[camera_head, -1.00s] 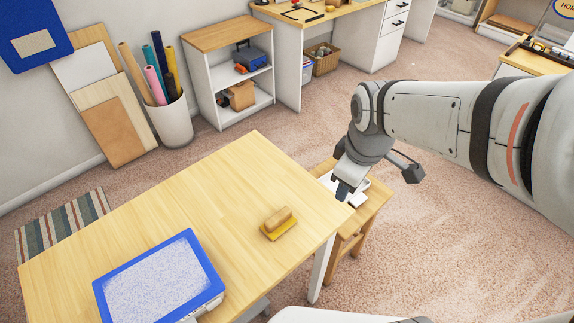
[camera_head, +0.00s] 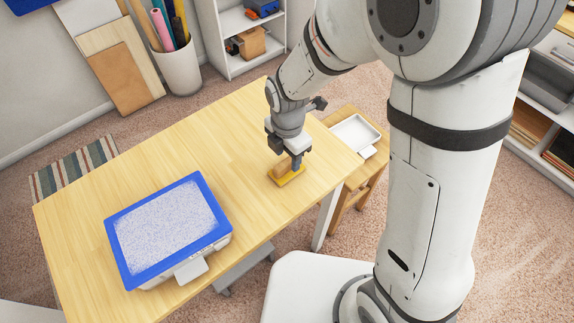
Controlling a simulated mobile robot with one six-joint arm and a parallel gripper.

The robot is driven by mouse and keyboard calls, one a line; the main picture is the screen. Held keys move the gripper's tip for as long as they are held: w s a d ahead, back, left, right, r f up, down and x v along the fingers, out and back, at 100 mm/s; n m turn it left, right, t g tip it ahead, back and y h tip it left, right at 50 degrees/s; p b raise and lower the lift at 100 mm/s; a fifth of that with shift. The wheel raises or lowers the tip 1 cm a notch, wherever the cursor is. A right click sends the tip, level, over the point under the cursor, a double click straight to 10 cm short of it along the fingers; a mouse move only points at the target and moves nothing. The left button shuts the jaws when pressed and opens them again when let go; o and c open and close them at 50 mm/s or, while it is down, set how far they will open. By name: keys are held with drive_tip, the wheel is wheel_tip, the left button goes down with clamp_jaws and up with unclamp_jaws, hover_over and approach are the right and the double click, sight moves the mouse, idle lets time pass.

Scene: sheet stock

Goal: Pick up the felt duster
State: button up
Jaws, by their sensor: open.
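The felt duster (camera_head: 287,176) lies on the right part of the wooden table (camera_head: 160,140). It has a wooden handle on top and a yellow felt base. My gripper (camera_head: 291,164) points down right at the duster, its fingers at the handle and partly covering it. The jaws are open. Whether the fingers touch the handle cannot be told from this view.
A blue-framed box with a speckled white panel (camera_head: 168,228) sits on the table's left front. A wooden stool (camera_head: 372,172) with a white tray (camera_head: 354,134) stands just right of the table. The table's middle is clear.

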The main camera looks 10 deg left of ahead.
sight(287, 162)
drive_tip(key=shift+a+f, duration=0.1)
drive_tip(key=shift+f, duration=1.5)
drive_tip(key=shift+c, duration=0.6)
clamp_jaws()
